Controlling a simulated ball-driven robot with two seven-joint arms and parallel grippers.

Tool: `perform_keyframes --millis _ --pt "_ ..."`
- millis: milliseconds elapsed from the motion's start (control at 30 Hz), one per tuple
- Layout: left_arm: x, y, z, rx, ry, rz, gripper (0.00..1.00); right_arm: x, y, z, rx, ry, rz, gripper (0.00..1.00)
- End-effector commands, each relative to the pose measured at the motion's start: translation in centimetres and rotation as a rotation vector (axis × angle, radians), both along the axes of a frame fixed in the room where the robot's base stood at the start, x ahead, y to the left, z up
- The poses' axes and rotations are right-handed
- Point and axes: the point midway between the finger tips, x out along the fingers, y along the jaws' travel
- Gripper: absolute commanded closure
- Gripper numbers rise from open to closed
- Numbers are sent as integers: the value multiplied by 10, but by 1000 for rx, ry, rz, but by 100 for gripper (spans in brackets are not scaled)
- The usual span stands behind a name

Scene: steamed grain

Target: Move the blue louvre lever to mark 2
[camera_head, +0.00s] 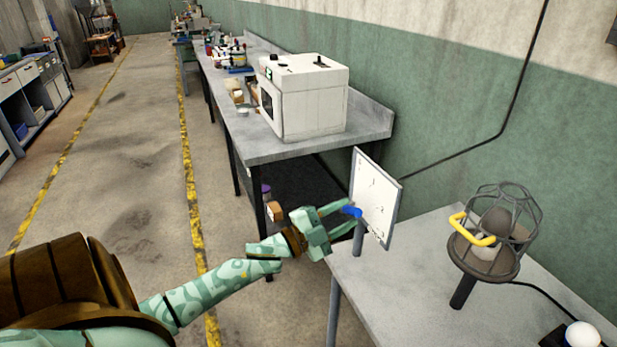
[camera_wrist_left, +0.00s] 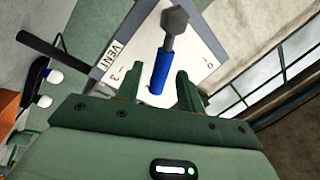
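The blue louvre lever (camera_head: 351,211) sticks out from the front of a white panel (camera_head: 375,185) on a post. In the left wrist view the blue lever (camera_wrist_left: 160,72) has a grey shaft with a hexagonal head. The white panel (camera_wrist_left: 108,62) there reads "VENT", with marks 3 and 0 legible. Mark 2 is not legible, and I cannot tell which mark the lever points to. My left gripper (camera_head: 342,213) is open in front of the panel. In the wrist view its two fingers (camera_wrist_left: 156,92) stand apart on either side of the lever's lower end; contact cannot be told.
A caged lamp-like device (camera_head: 495,235) with a yellow handle (camera_head: 472,232) and a white ball (camera_head: 582,334) are to the right. A white box machine (camera_head: 305,95) stands on the bench behind.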

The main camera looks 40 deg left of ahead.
Motion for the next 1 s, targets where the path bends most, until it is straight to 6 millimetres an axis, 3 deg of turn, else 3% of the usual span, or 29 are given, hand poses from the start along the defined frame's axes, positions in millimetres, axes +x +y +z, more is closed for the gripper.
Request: perform_keyframes --millis 300,500,700,1000 --pt "-82 24 -16 0 6 1 62 1 2 5 3 -2 -1 58" --pt "-116 35 -22 0 3 1 62 1 3 5 4 -3 -1 58" --pt "-128 38 -23 2 1 -1 62 1 3 5 4 -3 -1 58" --pt "-128 38 -23 0 1 -1 62 1 3 5 4 -3 0 58"
